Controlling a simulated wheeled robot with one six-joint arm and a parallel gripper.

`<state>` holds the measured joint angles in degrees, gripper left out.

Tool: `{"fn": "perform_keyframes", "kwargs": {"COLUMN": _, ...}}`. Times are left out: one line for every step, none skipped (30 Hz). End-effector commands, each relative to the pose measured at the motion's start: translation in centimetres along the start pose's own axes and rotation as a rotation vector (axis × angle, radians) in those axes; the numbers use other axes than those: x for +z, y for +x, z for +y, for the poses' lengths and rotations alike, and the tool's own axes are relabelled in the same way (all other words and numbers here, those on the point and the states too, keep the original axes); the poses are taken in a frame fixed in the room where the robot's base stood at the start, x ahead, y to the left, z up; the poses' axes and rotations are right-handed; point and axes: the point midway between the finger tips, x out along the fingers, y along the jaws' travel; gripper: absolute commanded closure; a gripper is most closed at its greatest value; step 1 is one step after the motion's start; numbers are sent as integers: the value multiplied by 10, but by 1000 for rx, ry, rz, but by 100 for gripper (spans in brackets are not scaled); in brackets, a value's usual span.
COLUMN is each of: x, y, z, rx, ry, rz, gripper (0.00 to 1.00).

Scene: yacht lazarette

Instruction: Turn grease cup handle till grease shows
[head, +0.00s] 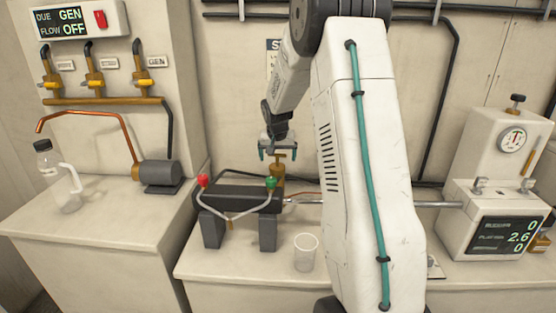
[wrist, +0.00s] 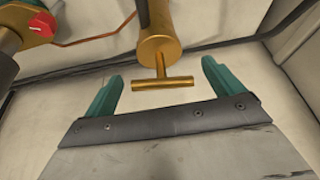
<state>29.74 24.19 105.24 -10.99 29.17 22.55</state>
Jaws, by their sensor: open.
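The grease cup (head: 279,171) is a brass cup with a T-shaped handle (head: 279,155) on top, standing behind the dark shaft housing on the right bench. My gripper (head: 273,152) is just above and around the handle's left side in the head view. In the wrist view the brass T handle (wrist: 162,84) lies between my two teal fingers, and my gripper (wrist: 160,85) is open with a gap on both sides. The cup body (wrist: 159,42) shows beyond the handle. No grease is visible on it.
A dark housing (head: 240,195) with a red knob (head: 203,181) and a green knob (head: 271,183) stands in front of the cup. A clear cup (head: 305,252) is on the bench. A steel shaft (head: 430,204) runs right to a gauge unit (head: 500,215). A pump (head: 158,173) and bottle (head: 60,178) are left.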

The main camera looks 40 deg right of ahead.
Motion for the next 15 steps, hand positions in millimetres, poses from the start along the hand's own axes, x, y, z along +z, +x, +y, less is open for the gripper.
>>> {"fn": "perform_keyframes", "kwargs": {"x": 0, "y": 8, "z": 0, "rx": 0, "ry": 0, "rz": -1, "gripper": 7}}
{"fn": "perform_keyframes", "kwargs": {"x": 0, "y": 11, "z": 0, "rx": 0, "ry": 1, "rz": 0, "gripper": 7}}
{"fn": "perform_keyframes", "kwargs": {"x": 0, "y": 15, "z": 0, "rx": 0, "ry": 1, "rz": 0, "gripper": 7}}
{"fn": "perform_keyframes", "kwargs": {"x": -1, "y": 17, "z": 0, "rx": 0, "ry": 1, "rz": 0, "gripper": 7}}
{"fn": "perform_keyframes", "kwargs": {"x": -1, "y": 19, "z": 0, "rx": 0, "ry": 1, "rz": 0, "gripper": 7}}
{"fn": "perform_keyframes", "kwargs": {"x": -1, "y": 21, "z": 0, "rx": 0, "ry": 2, "rz": 0, "gripper": 7}}
{"fn": "perform_keyframes", "kwargs": {"x": 0, "y": 22, "z": 0, "rx": 0, "ry": 2, "rz": 0, "gripper": 7}}
{"fn": "perform_keyframes", "kwargs": {"x": 0, "y": 22, "z": 0, "rx": 0, "ry": 2, "rz": 0, "gripper": 7}}
{"fn": "perform_keyframes", "kwargs": {"x": -1, "y": 23, "z": 0, "rx": 0, "ry": 2, "rz": 1, "gripper": 7}}
{"fn": "perform_keyframes", "kwargs": {"x": -1, "y": 23, "z": 0, "rx": 0, "ry": 2, "rz": 1, "gripper": 7}}
{"fn": "perform_keyframes", "kwargs": {"x": -1, "y": 23, "z": 0, "rx": 0, "ry": 2, "rz": 1, "gripper": 7}}
{"fn": "perform_keyframes", "kwargs": {"x": -1, "y": 23, "z": 0, "rx": 0, "ry": 2, "rz": 1, "gripper": 7}}
{"fn": "perform_keyframes", "kwargs": {"x": -1, "y": 23, "z": 0, "rx": 0, "ry": 2, "rz": 1, "gripper": 7}}
{"fn": "perform_keyframes", "kwargs": {"x": -1, "y": 23, "z": 0, "rx": 0, "ry": 2, "rz": 1, "gripper": 7}}
{"fn": "perform_keyframes", "kwargs": {"x": -1, "y": 23, "z": 0, "rx": 0, "ry": 2, "rz": 1, "gripper": 10}}
